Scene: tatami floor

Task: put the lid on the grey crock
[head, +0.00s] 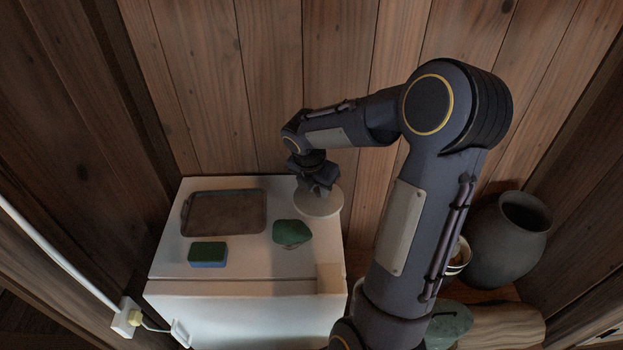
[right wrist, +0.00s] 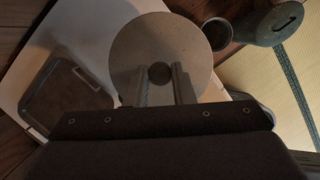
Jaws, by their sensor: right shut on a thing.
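The lid (head: 318,204) is a pale grey disc at the back right corner of the white cabinet top. My right gripper (head: 318,188) is above it, reaching down. In the right wrist view the lid (right wrist: 155,38) lies straight ahead, and my right gripper's fingers (right wrist: 160,82) are shut on its small dark knob (right wrist: 160,73). I cannot tell whether the lid touches the cabinet top. The grey crock (head: 490,245) stands upright at the right, its round mouth open and uncovered, well apart from the lid. My left gripper is not in view.
A brown tray (head: 228,230), a green and blue sponge (head: 208,255) and a green lump (head: 292,233) are on the white cabinet (head: 175,258). My right forearm partly hides a pale bowl (head: 462,256) beside the crock. A plank wall (head: 270,80) closes the back.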

